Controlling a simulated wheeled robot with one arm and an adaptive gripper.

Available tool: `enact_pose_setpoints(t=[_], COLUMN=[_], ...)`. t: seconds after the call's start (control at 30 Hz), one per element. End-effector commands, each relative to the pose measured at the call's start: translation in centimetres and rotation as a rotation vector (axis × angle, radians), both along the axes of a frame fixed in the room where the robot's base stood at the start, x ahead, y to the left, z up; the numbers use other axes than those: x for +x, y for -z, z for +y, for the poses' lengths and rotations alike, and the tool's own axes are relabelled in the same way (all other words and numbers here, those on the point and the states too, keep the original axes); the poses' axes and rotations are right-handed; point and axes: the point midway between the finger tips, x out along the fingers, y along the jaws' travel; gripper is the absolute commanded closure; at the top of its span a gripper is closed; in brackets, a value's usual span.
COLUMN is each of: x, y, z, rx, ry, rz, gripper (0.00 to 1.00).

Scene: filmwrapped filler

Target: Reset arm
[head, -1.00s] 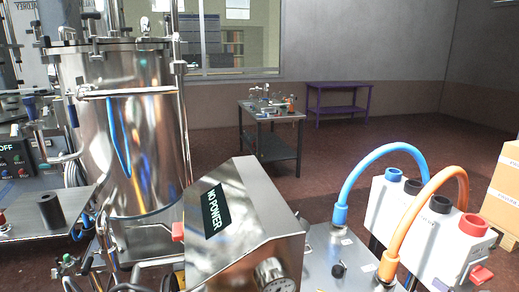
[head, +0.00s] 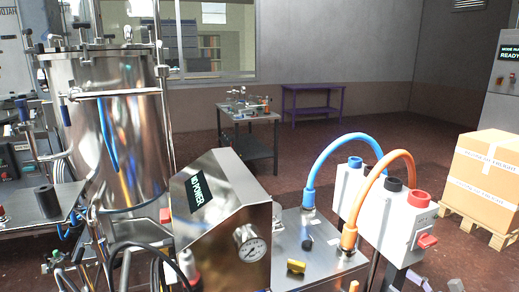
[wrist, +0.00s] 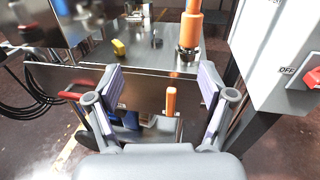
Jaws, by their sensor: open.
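My gripper (wrist: 162,82) is open, with its two fingers spread in the wrist view. Nothing is clasped between them. An upright orange handle (wrist: 171,101) shows between the fingers, lower than the steel top; I cannot tell how far off it is. The fingers are in front of the steel machine's front panel (wrist: 150,88). A yellow knob (wrist: 119,47) and an orange cable plug (wrist: 190,28) are on the steel top beyond the fingers. The yellow knob also shows in the head view (head: 296,266).
A white switch box (head: 378,205) with a red switch stands right, joined to the steel top by blue (head: 330,145) and orange cables. A "NO POWER" housing (head: 215,210) and steel tank (head: 115,130) stand left. A carton (head: 485,180) sits on a pallet.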

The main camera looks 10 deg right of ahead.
Motion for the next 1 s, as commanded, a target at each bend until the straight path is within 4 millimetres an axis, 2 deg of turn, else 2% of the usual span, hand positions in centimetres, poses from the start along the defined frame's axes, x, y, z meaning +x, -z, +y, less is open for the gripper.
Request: enact_pose_setpoints(t=[0.37,0.57,0.67,0.8,1.0], x=[1.2,0.9,0.1,-2.0,-6.3], y=[-3.5,-6.0,-7.5,-9.2,-10.7], z=[7.2,13.1,17.4,22.9,29.0], rx=[-0.14,-0.263,-0.354,-0.494,-0.695], ry=[-0.213,-0.395,-0.53,-0.73,-1.004], rz=[-0.025,-0.05,-0.072,-0.105,-0.154], gripper=[0.19,0.19,0.19,0.19,0.19])
